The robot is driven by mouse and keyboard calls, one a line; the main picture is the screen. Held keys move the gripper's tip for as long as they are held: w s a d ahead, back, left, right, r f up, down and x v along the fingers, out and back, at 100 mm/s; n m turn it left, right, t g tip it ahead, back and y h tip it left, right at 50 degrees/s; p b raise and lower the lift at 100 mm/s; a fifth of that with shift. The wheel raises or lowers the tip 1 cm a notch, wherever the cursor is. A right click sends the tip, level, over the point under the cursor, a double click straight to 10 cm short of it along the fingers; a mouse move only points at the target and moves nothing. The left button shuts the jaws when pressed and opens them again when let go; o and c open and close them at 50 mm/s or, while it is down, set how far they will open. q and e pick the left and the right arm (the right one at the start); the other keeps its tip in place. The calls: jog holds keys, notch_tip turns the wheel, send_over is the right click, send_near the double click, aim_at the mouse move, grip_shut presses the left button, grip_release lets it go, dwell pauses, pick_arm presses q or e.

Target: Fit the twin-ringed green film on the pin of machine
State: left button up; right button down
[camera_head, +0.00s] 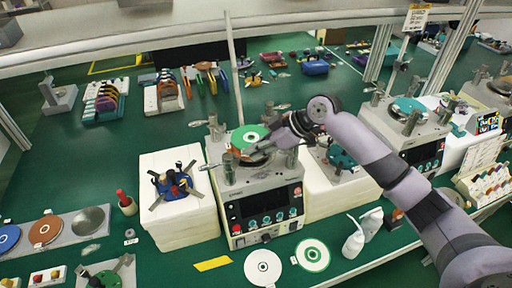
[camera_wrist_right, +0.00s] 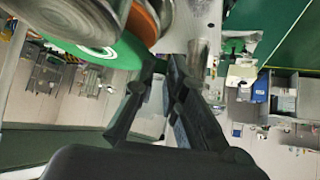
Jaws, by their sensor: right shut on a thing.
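The green film (camera_head: 243,137) with white ring marking is above the plate of the middle machine (camera_head: 262,190). My right gripper (camera_head: 284,143) is shut on its right edge. In the right wrist view the green film (camera_wrist_right: 128,52) shows with white arcs, its edge at the fingers (camera_wrist_right: 158,68). An orange disc (camera_wrist_right: 146,18) shows beside it there, partly covered by grey metal parts. The machine's pin is hidden, so I cannot tell whether the film is around it. My left gripper is not in view.
Metal posts (camera_head: 228,167) stand on the machine's top around the film. A blue multi-armed fixture (camera_head: 174,184) is on the white block at left.

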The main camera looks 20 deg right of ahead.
jog(key=shift+f+b, duration=0.6)
jog(key=shift+f, duration=0.5)
jog(key=c, duration=1.6)
grip_release()
jog(key=shift+o, duration=0.2)
jog(key=v, duration=1.2)
